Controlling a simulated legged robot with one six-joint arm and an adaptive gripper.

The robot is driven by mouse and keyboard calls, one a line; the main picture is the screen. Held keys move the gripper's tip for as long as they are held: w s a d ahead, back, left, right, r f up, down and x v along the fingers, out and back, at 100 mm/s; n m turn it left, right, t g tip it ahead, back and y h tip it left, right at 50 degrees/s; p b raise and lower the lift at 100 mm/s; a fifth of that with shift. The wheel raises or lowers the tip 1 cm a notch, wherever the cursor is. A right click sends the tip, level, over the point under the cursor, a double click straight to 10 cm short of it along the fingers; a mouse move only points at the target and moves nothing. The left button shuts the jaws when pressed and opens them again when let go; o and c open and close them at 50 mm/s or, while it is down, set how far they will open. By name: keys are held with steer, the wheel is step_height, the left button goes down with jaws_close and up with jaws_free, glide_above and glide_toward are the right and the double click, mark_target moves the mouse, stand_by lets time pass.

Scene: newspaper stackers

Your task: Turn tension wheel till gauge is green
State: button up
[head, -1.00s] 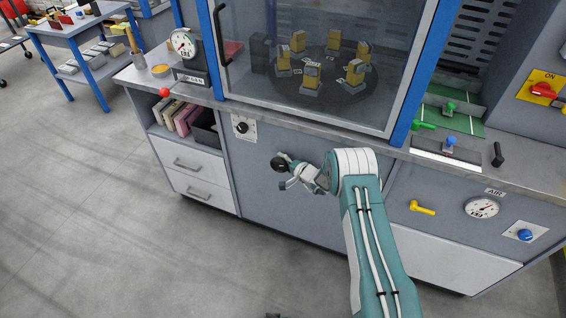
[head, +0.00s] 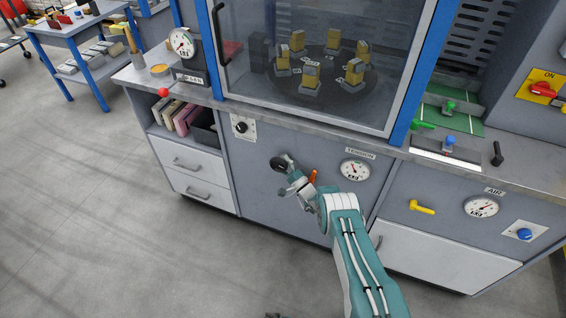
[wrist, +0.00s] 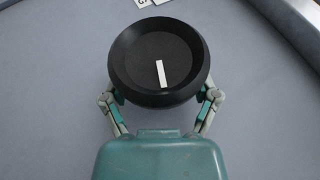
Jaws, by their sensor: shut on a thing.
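The tension wheel (wrist: 150,40) is a black round knob with a white mark near its lower rim in the wrist view. It also shows as a small dark disc on the grey front panel in the head view (head: 278,163). My gripper (wrist: 162,97) is shut on the wheel, one finger on each side of its lower half. It also shows in the head view (head: 286,172). The tension gauge (head: 354,169) is a white dial under a TENSION label, right of the wheel. Its needle and coloured band are too small to read surely.
An orange part (head: 312,177) is partly hidden behind my arm, between wheel and gauge. A black knob on a white plate (head: 242,127) sits upper left. The AIR gauge (head: 482,207), yellow handle (head: 422,207) and blue knob (head: 524,234) are at right. The counter edge runs above.

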steer(key=shift+s+a+f+m+t+y, duration=0.3)
steer(key=shift+a, duration=0.15)
steer(key=shift+m+t, duration=0.6)
steer(key=shift+t, duration=0.4)
steer(key=o, duration=1)
steer(key=v, duration=1.1)
steer(key=shift+s+d+f, duration=0.1)
steer(key=shift+s+d, duration=0.1)
steer(key=shift+d, duration=0.2)
